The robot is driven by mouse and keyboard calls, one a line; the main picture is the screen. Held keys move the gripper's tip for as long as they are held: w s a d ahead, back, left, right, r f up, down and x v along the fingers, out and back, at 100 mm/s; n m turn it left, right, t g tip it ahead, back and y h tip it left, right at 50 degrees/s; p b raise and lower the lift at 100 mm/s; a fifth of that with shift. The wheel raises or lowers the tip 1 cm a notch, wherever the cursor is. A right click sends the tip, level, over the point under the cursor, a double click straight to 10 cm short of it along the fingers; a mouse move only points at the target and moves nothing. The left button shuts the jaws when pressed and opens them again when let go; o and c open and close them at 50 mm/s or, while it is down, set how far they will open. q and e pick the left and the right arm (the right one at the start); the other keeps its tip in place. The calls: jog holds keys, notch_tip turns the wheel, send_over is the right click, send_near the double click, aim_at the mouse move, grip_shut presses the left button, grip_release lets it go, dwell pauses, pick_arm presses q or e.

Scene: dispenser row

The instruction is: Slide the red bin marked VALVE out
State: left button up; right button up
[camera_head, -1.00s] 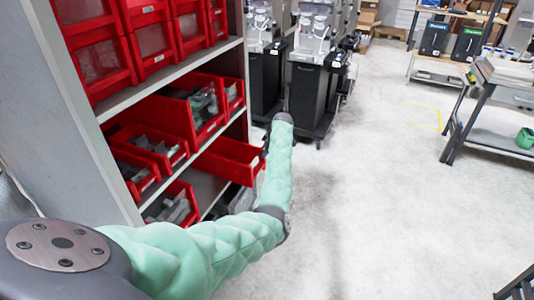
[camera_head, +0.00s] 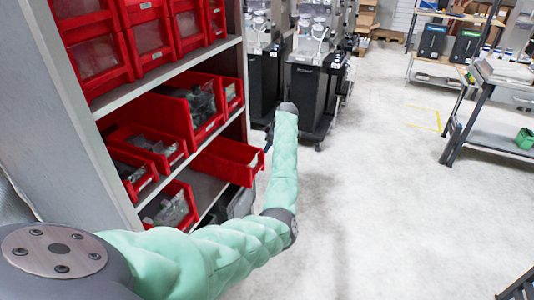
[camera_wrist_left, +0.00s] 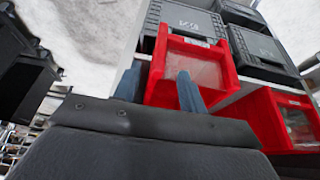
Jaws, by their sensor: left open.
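A red bin (camera_head: 228,160) sticks out of the shelf's front in the head view, past the bins around it. I cannot read its marking there. In the wrist view a red bin (camera_wrist_left: 158,92) with a clear window and a small pale label lies right ahead of the fingers; it looks like the same one, and its label is too small to read. My left gripper (camera_wrist_left: 158,90) is open, its two blue-grey fingers apart in front of this bin. I cannot tell whether they touch it. In the head view my forearm mostly hides that gripper. My right gripper is out of view.
Other red bins (camera_head: 205,105) with parts sit on the grey shelf (camera_head: 168,72). Dark grey bins (camera_wrist_left: 262,50) and another red bin (camera_wrist_left: 290,120) lie close by in the wrist view. Black wheeled machines (camera_head: 308,95) stand beyond the shelf.

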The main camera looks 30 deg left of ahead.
pick_arm(q)
jog(key=shift+b+v, duration=0.3)
jog(key=shift+v, duration=1)
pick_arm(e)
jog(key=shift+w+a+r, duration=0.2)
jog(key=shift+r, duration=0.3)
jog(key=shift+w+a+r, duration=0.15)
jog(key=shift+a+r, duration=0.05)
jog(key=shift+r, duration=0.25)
